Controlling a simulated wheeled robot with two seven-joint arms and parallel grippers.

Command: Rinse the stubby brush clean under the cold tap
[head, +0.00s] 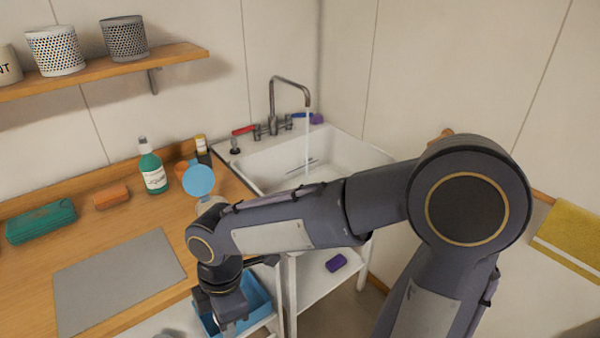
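The tap (290,84) is a curved metal spout over a white sink (262,162). A thin stream of water (307,140) falls from it into the basin. A red lever (243,129) is on its left and a blue lever (299,115) on its right. I cannot make out the stubby brush. My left gripper is not in view.
My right arm covers the sink's front edge. A green bottle (152,170), an orange block (111,196), a teal case (41,221) and a light-blue disc (198,179) are on the wooden counter (95,238). A purple block (336,262) lies on the shelf below the sink.

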